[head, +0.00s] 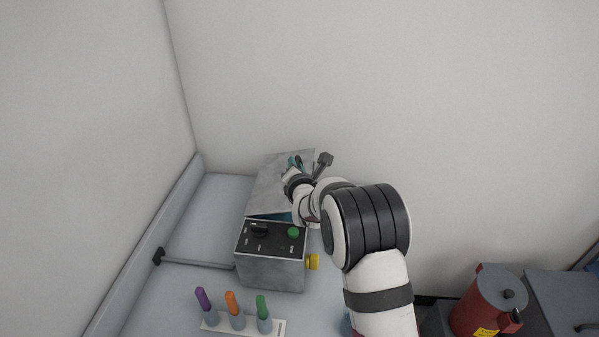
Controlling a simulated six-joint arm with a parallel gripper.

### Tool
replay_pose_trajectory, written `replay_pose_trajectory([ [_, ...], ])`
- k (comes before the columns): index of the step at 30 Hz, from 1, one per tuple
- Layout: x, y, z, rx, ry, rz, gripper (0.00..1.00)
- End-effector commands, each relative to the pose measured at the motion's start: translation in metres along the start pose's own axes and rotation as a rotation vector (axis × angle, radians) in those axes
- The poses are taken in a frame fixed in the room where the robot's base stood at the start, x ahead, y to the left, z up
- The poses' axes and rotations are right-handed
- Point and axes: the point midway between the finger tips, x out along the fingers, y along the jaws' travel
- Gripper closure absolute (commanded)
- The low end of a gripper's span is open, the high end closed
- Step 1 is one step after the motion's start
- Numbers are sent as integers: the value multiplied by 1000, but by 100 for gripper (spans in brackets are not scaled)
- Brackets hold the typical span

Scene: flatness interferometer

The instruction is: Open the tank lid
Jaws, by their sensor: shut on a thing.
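The tank (272,274) is a grey metal box with a dark control panel on its front top. Its lid (268,186) is a flat grey plate behind the panel, tilted up, with a strip of blue showing under its near edge. My gripper (297,163) is at the upper right part of the lid, shut on it near a small teal part. My own wrist and arm cover the lid's right side, so the exact grip is hidden.
The panel has a black knob (259,230) and a green button (293,232); a yellow knob (312,261) sticks out at right. A rack (212,326) with purple, orange and green handles stands in front. A red canister (487,302) is at far right. Walls rise behind and left.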

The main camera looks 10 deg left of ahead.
Motion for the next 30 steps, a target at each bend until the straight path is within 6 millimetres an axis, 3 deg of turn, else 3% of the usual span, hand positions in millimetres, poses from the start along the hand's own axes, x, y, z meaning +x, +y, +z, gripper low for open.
replay_pose_trajectory([
  [12,-2,30,5,-203,-4,-78,100],
  [30,-2,36,5,-254,-5,-97,100],
])
